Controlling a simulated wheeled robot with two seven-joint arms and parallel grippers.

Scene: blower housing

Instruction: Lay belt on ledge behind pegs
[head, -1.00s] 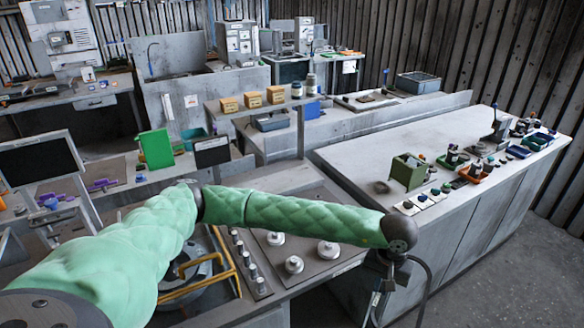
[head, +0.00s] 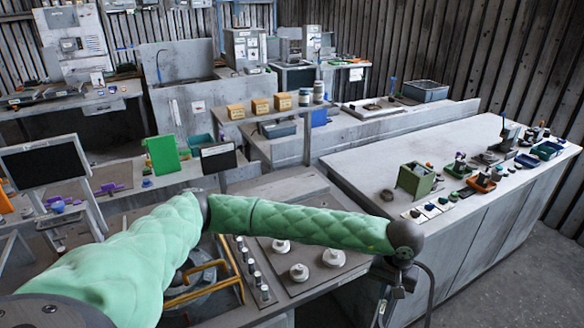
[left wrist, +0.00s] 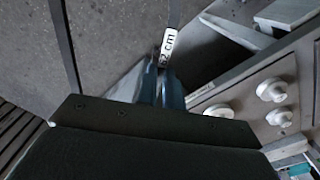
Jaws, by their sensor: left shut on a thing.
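The belt (left wrist: 64,45) is a thin black band with a white label reading "62 cm" (left wrist: 167,47). In the left wrist view two strands run up from near the fingers over the grey floor. My left gripper (left wrist: 160,92) has blue-grey fingers shut on it near the label. In the head view the gripper (head: 393,290) points down beyond the bench's right end, with a dark loop (head: 432,290) beside it. A row of short grey pegs (head: 253,268) stands on the bench, left of several white round knobs (head: 299,272). I cannot make out the ledge for certain. My right gripper is out of view.
A yellow frame (head: 210,285) around a round housing lies left of the pegs, partly hidden by my arm. A long grey counter (head: 365,165) with a green box (head: 416,180) and small parts stands at right. Open floor (head: 490,265) lies at lower right.

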